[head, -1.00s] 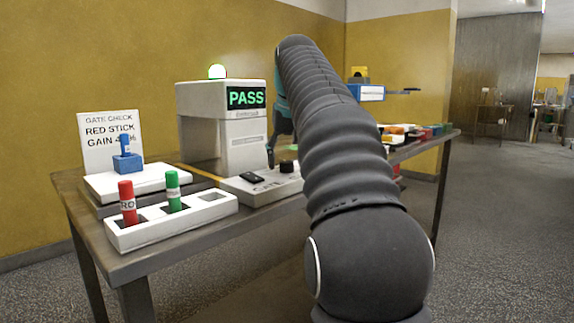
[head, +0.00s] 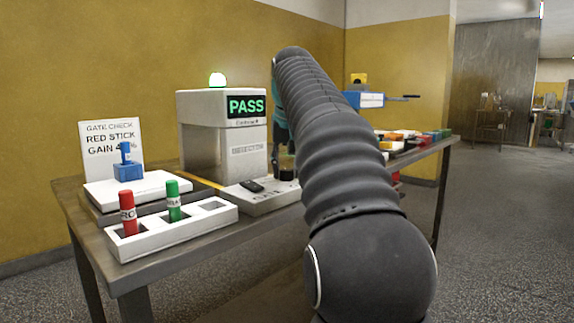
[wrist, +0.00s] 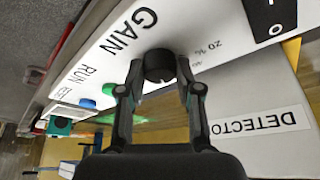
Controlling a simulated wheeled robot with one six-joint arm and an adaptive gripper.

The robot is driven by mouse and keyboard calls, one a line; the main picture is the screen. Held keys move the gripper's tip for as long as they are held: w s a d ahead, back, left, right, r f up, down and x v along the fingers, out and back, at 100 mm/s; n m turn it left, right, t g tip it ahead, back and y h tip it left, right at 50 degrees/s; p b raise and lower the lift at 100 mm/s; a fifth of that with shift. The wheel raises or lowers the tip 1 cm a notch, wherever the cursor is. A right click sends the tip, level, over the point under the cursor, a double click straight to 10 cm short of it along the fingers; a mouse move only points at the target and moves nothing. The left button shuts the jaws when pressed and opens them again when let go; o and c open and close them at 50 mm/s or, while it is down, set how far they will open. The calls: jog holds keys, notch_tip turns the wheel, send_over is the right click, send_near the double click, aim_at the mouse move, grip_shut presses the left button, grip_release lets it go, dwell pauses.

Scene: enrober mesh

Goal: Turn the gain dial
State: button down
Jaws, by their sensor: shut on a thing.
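The gain dial (wrist: 159,65) is a round black knob on a white panel (wrist: 205,40) lettered GAIN and marked 20 %. My gripper (wrist: 157,84) has one finger on each side of the dial and is shut on it. In the head view the dial (head: 287,172) shows as a dark knob on the white panel, and my arm hides most of the gripper. A sign (head: 111,146) reads GATE CHECK, RED STICK, GAIN, with its number partly covered by a blue fixture. The detector (head: 222,130) shows PASS in green, with a lit green lamp on top.
A white tray (head: 150,238) at the table's front left holds a red stick (head: 128,215) and a green stick (head: 173,205). A blue fixture (head: 128,168) stands behind it. Blue and green buttons (wrist: 104,88) sit beside the dial near RUN. Coloured items line the table's far right.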

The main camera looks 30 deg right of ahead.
jog(key=m+p, duration=0.1)
jog(key=m+h+p, duration=0.1)
jog(key=m+p, duration=0.1)
jog(key=shift+a+r+m+g+p, duration=0.15)
jog(key=shift+r+m+g+p, duration=0.05)
jog(key=shift+m+g+p, duration=0.1)
jog(key=shift+w+f+m+g+h+p, duration=0.15)
jog(key=shift+m+h+p, duration=0.25)
jog(key=shift+m, duration=0.5)
jog(key=shift+f+m+g+h+p, duration=0.1)
jog(key=shift+m+g+h+p, duration=0.3)
jog(key=shift+m, duration=0.5)
jog(key=c, duration=0.8)
grip_release()
jog(key=v, duration=1.2)
